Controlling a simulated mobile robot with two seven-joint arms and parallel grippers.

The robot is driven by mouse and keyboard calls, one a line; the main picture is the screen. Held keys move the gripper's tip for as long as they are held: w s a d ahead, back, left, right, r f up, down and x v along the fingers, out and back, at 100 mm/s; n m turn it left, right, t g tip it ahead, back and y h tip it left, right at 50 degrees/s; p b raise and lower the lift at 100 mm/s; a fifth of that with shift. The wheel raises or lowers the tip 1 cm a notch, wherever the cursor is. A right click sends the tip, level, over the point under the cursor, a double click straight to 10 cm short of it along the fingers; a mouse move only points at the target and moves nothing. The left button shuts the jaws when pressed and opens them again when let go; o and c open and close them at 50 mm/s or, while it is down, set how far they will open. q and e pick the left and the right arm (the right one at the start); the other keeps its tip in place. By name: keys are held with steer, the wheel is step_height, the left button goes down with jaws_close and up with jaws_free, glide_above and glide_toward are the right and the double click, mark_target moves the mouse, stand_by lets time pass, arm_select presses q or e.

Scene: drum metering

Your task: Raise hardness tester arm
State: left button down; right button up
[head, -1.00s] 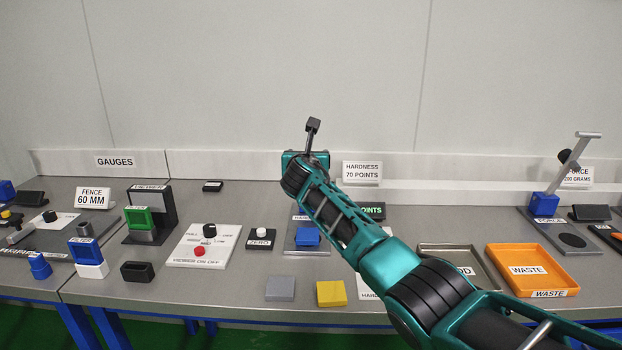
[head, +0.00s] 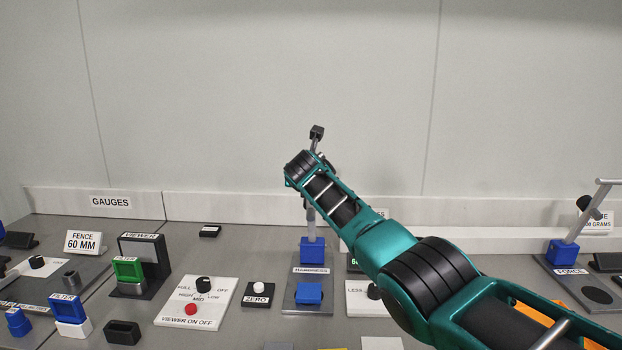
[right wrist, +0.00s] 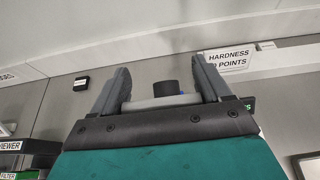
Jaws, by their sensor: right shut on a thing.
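The hardness tester's blue block (head: 312,250) stands on its grey base plate, behind the HARDNESS label. A grey tester arm (head: 310,222) rises steeply from the block and passes behind my right wrist. A black-tipped end (head: 317,131) sticks up above the wrist. A smaller blue piece (head: 309,293) lies on the plate in front. In the right wrist view my right gripper (right wrist: 160,70) is shut on the tester arm, whose grey bar (right wrist: 150,103) and black cylinder (right wrist: 166,88) show between the fingers. In the head view my wrist hides the grip. My left gripper is out of view.
The white viewer panel (head: 177,315) and ZERO button box (head: 258,293) stand left of the tester. A force tester (head: 562,252) with its arm tilted up is at the right. The low back ledge (head: 240,207) runs behind. My right arm covers the orange tray at lower right.

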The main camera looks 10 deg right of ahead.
steer(key=shift+s+f, duration=0.1)
steer(key=shift+f, duration=0.5)
steer(key=o, duration=1.4)
steer(key=shift+w+d+r, duration=0.1)
steer(key=shift+w, duration=0.1)
steer(key=shift+r, duration=0.15)
steer(key=shift+s, duration=0.1)
steer(key=shift+s+r, duration=0.1)
steer(key=shift+r, duration=0.05)
steer(key=shift+v, duration=6.3)
